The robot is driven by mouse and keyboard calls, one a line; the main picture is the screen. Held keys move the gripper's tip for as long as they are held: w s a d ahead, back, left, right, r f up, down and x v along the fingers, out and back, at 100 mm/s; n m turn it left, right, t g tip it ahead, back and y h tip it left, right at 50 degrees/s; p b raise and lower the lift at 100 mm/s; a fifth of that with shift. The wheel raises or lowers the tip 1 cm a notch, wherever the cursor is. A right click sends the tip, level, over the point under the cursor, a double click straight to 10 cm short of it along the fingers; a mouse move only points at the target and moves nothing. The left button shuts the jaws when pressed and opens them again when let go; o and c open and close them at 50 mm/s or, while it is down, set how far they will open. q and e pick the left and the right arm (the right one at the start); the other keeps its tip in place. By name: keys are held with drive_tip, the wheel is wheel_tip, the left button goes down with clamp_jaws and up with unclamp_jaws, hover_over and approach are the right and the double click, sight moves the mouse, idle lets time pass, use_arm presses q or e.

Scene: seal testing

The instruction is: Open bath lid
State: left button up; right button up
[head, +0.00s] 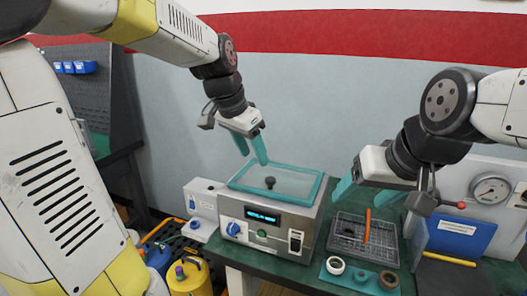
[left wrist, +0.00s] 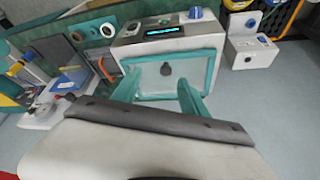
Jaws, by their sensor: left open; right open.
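The bath (head: 262,228) is a grey box with a blue display and a blue knob on its front. Its lid (head: 297,188) is a clear panel with a teal rim and a dark round knob (head: 270,183) in the middle; it lies flat on the bath, closed. My left gripper (head: 253,148) is open and empty above the lid's back left, fingers pointing down. In the left wrist view the lid knob (left wrist: 166,69) shows between the two teal fingers, apart from them. My right gripper (head: 372,192) is open and empty, right of the bath and above the wire basket.
A wire basket (head: 345,242) with an orange stick (head: 367,226) stands right of the bath. In front, a teal tray (head: 352,284) holds several rings. A white unit (head: 202,207) stands left of the bath. A gauge panel (head: 489,190) and blue box (head: 462,236) are at right.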

use_arm(q)
drive_tip(key=shift+s+a+r+n, duration=0.1)
drive_tip(key=shift+s+r+n, duration=0.1)
drive_tip(key=shift+s+n, duration=0.5)
drive_tip(key=shift+s, duration=0.2)
